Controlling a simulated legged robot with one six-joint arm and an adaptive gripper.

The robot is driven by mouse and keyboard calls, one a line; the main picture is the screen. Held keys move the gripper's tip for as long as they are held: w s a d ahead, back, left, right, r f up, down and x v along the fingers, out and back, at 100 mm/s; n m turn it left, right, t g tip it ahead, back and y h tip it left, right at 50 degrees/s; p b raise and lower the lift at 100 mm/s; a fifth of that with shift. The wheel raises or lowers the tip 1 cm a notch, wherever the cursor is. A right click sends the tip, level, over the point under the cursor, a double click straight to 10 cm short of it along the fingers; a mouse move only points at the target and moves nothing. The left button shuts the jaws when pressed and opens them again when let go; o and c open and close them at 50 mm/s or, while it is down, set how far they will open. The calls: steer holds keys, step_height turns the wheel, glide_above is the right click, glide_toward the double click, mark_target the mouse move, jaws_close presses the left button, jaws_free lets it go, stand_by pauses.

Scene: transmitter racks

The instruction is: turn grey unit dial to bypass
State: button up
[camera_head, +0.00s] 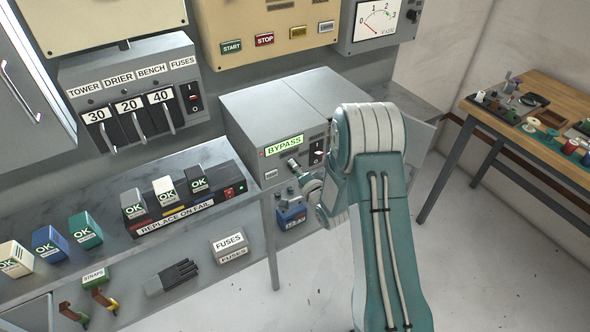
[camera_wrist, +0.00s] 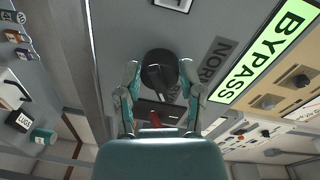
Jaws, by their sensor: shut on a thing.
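The grey unit (camera_head: 262,103) stands on the bench in the middle of the head view. On its front, the BYPASS label (camera_head: 284,146) is lit green. It also shows lit in the wrist view (camera_wrist: 262,52), beside an unlit grey NORMAL label (camera_wrist: 216,62). The round black dial (camera_wrist: 158,69) sits between the fingers of my gripper (camera_wrist: 159,78), one on each side. My gripper is shut on the dial. In the head view my gripper (camera_head: 294,165) is at the unit's front, and the dial is hard to make out.
A fuse box (camera_head: 130,100) hangs at left. Below it, a REPLACE ON FAIL rack (camera_head: 172,222) holds several OK modules. A wooden table (camera_head: 500,120) stands at right, with free floor before it.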

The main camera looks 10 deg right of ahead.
steer(key=shift+d, duration=0.15)
steer(key=o, duration=1.1)
steer(key=shift+w, duration=0.1)
steer(key=shift+o, duration=0.2)
steer(key=v, duration=1.2)
